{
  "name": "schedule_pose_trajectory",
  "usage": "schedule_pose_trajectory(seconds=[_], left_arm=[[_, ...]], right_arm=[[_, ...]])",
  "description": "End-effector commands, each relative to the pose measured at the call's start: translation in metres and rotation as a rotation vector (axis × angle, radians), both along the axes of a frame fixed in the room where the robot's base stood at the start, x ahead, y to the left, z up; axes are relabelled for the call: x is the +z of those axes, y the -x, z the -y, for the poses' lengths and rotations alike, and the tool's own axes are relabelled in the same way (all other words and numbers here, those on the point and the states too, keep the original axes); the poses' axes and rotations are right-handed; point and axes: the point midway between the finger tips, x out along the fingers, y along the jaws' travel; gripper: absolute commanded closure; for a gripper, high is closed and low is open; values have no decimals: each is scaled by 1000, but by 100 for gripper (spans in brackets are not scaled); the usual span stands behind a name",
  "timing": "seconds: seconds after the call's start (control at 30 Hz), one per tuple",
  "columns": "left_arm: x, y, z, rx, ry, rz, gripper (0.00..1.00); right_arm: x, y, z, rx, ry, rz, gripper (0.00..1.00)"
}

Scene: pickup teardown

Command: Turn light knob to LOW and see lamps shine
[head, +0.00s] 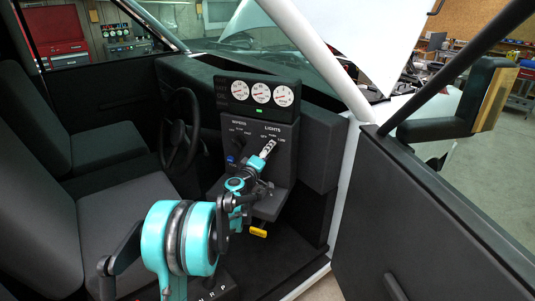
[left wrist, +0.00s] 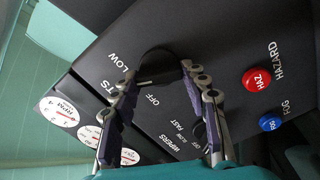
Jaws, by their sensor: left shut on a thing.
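The dark grey dash panel (head: 283,130) carries the LIGHTS label with OFF, PARK and LOW marks around the light knob. The gripper hides most of the knob in the head view. My right gripper is not in view. No vehicle lamps can be made out.
Beside the knob are the wipers knob (left wrist: 197,143), a red HAZ button (left wrist: 257,79) and a blue FOG button (left wrist: 270,124). Gauges (head: 261,93) sit above with a small green light. A steering wheel (head: 180,130) is left; an open door (head: 430,210) is right.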

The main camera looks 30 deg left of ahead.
Motion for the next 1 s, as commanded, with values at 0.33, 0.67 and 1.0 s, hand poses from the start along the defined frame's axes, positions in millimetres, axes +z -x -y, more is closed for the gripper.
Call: schedule_pose_trajectory(seconds=[0.33, 0.67, 1.0], left_arm=[[0, 0, 1, -2, -216, -29, 84], [0, 0, 2, -2, -292, -39, 84], [0, 0, 2, -2, -299, -40, 84]], right_arm=[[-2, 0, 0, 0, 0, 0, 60], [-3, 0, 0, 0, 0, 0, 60], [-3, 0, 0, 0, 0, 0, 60]])
